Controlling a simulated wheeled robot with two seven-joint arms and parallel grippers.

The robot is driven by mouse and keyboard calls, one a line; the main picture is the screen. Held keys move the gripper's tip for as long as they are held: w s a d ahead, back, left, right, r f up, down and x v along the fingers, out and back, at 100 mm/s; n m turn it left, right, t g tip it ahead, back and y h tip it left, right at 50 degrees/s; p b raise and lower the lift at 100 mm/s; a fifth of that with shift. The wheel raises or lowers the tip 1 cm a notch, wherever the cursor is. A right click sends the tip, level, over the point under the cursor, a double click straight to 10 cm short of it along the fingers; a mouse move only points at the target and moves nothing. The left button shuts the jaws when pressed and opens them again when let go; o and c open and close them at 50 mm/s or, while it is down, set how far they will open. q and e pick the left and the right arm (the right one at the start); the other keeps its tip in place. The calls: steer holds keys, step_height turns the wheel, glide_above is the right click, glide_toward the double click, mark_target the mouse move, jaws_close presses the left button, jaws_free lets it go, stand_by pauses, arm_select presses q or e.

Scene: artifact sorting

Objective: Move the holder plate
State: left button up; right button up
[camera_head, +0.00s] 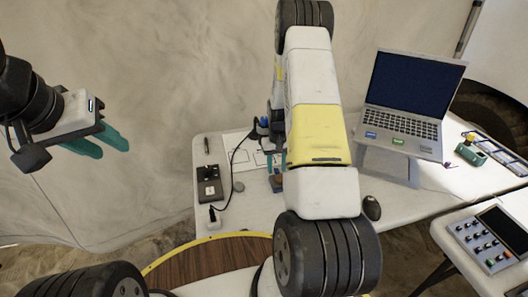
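No thing can be clearly made out as the holder plate. A small brownish object (277,183) sits on the white table (238,200) just below my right gripper (277,161); its shape is partly hidden. The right gripper points down over the table, mostly behind my yellow and white arm, with teal fingertips close to this object. I cannot tell whether it grips it. My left gripper (98,143) is in the air at the left, away from the table, with its teal fingers apart and nothing between them. A flat tray with several framed slots (493,152) lies at the far right.
A laptop (412,95) stands open on a stand. A black device (209,182) with a cable, a white sheet (258,156), a dark mouse (372,207) and a small green device (470,153) are on the table. A control panel (483,238) is on a lower right table.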

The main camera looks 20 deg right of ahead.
steer(key=shift+c, duration=0.2)
jaws_close()
stand_by(1.2)
